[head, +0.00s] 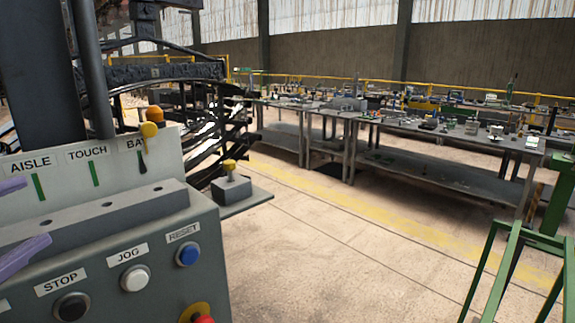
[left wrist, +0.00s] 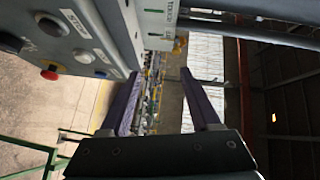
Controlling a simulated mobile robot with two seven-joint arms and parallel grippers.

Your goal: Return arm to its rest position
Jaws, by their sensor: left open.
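My left gripper (head: 38,209) shows at the left edge of the head view as two purple fingers, parted and with nothing visible between them. It is in front of the grey control box (head: 215,262). In the left wrist view the open purple fingers (left wrist: 159,73) stand apart, with the sideways-turned control box (left wrist: 105,30) beside them. Most of the left arm is outside the head view. My right gripper is in neither view.
The box has a black STOP button (head: 72,306), white JOG button (head: 135,278), blue RESET button (head: 188,254) and red knob (head: 204,319). Workbenches (head: 440,130) are behind; a green frame (head: 515,255) is right. The middle floor is clear.

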